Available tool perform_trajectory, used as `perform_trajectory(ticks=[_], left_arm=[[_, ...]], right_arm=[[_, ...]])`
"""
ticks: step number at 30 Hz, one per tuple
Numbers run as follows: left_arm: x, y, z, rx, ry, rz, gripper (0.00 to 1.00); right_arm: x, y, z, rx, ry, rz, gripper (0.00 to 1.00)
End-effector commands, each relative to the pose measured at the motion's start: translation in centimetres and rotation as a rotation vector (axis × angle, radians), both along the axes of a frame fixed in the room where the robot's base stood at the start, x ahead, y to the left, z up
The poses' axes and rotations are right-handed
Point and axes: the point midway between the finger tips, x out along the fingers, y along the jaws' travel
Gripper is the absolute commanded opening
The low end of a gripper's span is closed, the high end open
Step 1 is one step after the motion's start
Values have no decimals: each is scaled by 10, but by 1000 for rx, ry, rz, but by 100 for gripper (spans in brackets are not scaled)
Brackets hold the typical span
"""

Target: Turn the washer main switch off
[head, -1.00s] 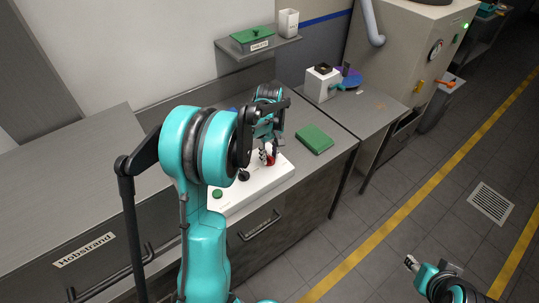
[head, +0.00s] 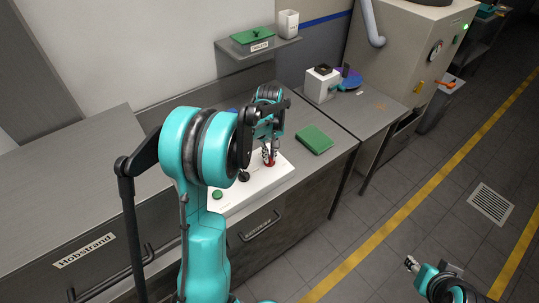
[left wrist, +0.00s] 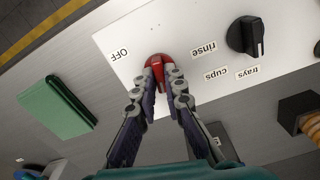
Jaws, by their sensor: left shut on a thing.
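The washer main switch is a red knob (left wrist: 158,68) on a white control panel (left wrist: 130,35). My left gripper (left wrist: 160,85) is shut on it, with one finger on each side. The "OFF" label (left wrist: 119,54) is left of the knob in the left wrist view, and the "rinse" label (left wrist: 204,49) is right of it. The fingers partly hide the knob, so I cannot tell exactly where it points. In the head view the red knob (head: 270,162) shows below my left gripper (head: 269,153). My right gripper (head: 411,262) is at the lower right, over the floor.
A black knob (left wrist: 246,36) sits beside the red one on the panel. A green button (head: 217,194) is at the panel's near end. A shelf (head: 258,48) is above.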

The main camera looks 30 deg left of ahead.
Motion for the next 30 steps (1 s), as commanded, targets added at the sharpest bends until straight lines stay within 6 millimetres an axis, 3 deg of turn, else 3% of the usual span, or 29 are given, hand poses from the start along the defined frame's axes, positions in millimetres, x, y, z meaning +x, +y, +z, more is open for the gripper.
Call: perform_trajectory(ticks=[30], left_arm=[[0,0,0,1,-1,-958,0]], right_arm=[[0,0,1,0,0,0,40]])
